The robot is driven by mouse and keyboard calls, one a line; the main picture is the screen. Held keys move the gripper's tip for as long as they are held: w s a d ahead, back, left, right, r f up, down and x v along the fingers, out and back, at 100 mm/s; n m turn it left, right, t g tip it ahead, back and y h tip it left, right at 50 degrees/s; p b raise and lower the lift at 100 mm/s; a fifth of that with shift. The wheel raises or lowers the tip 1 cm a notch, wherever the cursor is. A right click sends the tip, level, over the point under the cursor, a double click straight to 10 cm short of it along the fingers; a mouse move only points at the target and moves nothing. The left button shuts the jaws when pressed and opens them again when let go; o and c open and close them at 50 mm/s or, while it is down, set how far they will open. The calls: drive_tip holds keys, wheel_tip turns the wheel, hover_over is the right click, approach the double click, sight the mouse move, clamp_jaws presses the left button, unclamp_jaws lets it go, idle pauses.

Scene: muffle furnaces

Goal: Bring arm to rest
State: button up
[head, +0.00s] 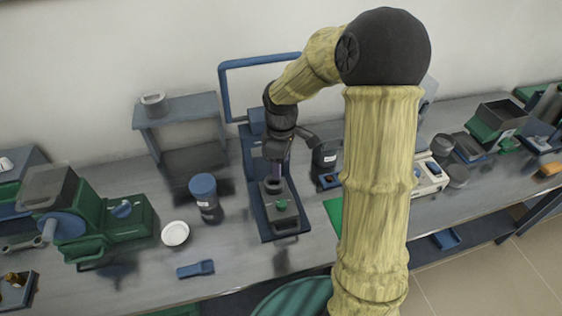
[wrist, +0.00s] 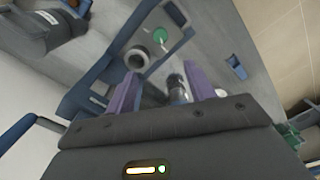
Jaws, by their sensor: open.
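My arm reaches over the bench from the right of the head view, bent at a black elbow, with its wrist pointing down. My gripper (head: 272,172) hangs above a blue-framed stand (head: 262,222) that bears a grey block with a green knob (head: 281,204). In the wrist view the two purple fingers of my gripper (wrist: 160,86) are apart. A small dark and grey cylindrical part (wrist: 176,88) shows between them; I cannot tell whether it is touched. A grey ring (wrist: 137,59) and the green knob (wrist: 160,34) lie beyond the fingertips.
A tall blue frame (head: 224,92) stands behind my gripper. A blue-lidded jar (head: 203,186), white dish (head: 175,233) and green machine (head: 127,218) are to the left. A dark container (head: 326,157) stands close on the right. Bare bench (head: 235,255) lies in front.

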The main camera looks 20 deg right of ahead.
idle(0.4)
drive_tip(key=s+r+m+t, duration=0.2)
drive_tip(key=s+m, duration=0.9)
drive_tip(key=s, duration=0.3)
drive_tip(key=shift+s+t, duration=0.25)
drive_tip(key=shift+t, duration=0.05)
